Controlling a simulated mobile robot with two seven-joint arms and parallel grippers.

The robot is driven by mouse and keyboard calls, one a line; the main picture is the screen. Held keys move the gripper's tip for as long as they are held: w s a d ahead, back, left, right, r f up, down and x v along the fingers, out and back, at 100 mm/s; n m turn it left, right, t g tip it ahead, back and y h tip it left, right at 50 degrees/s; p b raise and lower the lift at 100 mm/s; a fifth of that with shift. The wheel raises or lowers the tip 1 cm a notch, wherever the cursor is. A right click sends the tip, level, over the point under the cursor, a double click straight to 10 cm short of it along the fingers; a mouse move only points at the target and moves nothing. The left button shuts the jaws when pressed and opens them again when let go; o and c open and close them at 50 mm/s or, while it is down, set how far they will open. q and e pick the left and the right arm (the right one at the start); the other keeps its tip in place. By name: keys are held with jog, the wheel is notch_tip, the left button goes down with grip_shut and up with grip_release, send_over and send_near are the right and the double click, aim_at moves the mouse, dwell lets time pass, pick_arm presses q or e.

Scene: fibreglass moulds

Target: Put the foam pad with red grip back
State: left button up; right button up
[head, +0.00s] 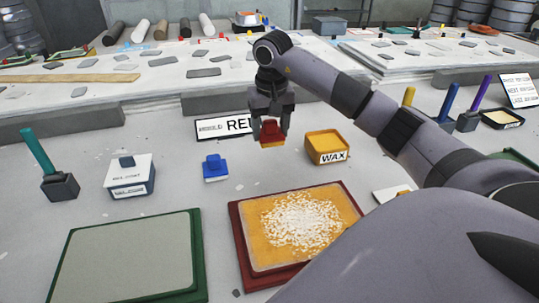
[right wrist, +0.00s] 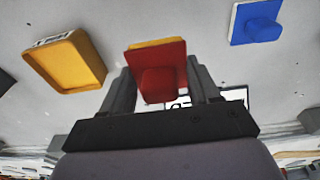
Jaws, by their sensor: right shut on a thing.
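The foam pad with the red grip (head: 272,142) is held in my right gripper (head: 270,122), in front of a sign whose lettering it partly covers. In the right wrist view the same pad (right wrist: 158,75) sits between the two fingers of my right gripper (right wrist: 160,85), with a yellowish edge beyond its red back. The gripper is shut on its red grip. I cannot tell exactly how high the pad is above the table. My left gripper is not in view.
A yellow WAX tub (head: 327,148) stands just right of the held pad. A blue-gripped pad (head: 214,168) lies to the left. A red-framed mould with a white-speckled yellow surface (head: 240,240) lies in front, beside a green-framed mould (head: 130,255). The sign (head: 212,129) stands behind.

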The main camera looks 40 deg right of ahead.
aim_at(271, 123)
notch_tip(271, 123, down, 7)
jog(key=shift+f, duration=0.2)
dwell(0.4)
jog(key=o, duration=0.9)
jog(key=shift+f, duration=0.1)
jog(key=shift+r, duration=0.25)
jog(key=r, duration=0.8)
jog(key=s+r, duration=0.1)
jog(key=r, duration=0.2)
jog(key=shift+s+a+r, duration=0.1)
jog(key=shift+a+r, duration=0.3)
